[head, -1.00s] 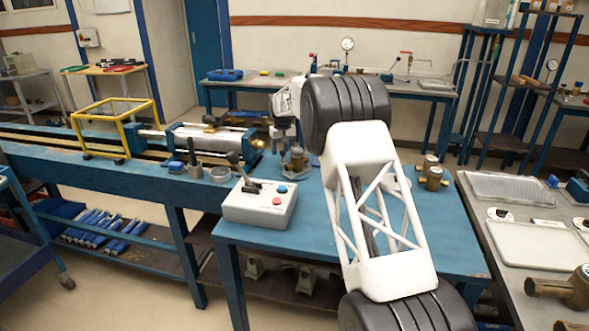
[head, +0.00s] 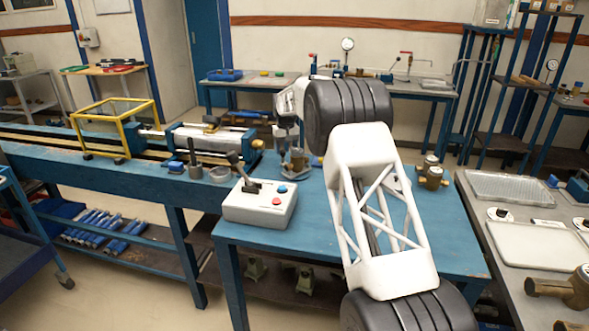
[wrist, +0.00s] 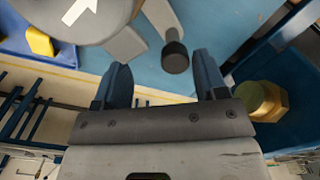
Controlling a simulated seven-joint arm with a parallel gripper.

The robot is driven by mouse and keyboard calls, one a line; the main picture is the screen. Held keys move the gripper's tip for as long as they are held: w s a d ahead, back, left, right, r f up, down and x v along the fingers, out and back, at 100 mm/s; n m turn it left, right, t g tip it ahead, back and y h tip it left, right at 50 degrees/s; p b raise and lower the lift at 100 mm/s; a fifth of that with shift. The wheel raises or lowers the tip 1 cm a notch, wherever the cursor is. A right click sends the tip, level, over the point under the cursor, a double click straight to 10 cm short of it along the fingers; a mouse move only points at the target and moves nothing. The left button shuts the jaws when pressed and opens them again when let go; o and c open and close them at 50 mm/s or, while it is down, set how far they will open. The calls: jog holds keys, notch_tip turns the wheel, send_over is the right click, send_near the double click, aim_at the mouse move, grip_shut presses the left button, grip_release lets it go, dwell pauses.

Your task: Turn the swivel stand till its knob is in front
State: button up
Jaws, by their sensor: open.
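The swivel stand shows in the wrist view as a round grey disc (wrist: 72,14) with a white arrow, cut off by the top left edge. A grey arm (wrist: 162,16) carries its dark knob (wrist: 175,57). My gripper (wrist: 162,66) is open, its two blue-grey fingers apart. The knob appears between the fingertips, nearer the right one; I cannot tell its depth or any contact. In the head view, my gripper (head: 286,138) hangs beside the stand (head: 295,166), which bears a brass piece (head: 298,157). The knob is not clear there.
A control box (head: 260,203) with a lever stands on the blue table in front. Brass fittings (head: 431,172) stand to the right. A clamped cylinder (head: 203,143) is at the left. A brass end (wrist: 262,101) lies right of my fingers in the wrist view.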

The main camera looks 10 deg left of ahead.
jog(key=shift+w+d, duration=0.15)
jog(key=shift+w+d, duration=0.4)
jog(key=shift+d, duration=0.1)
dwell(0.4)
jog(key=shift+w+d, duration=0.25)
jog(key=shift+d, duration=0.15)
jog(key=shift+w+d, duration=0.1)
jog(key=shift+d, duration=0.1)
dwell(0.3)
jog(key=shift+w+d, duration=0.15)
jog(key=shift+d, duration=0.45)
dwell(0.4)
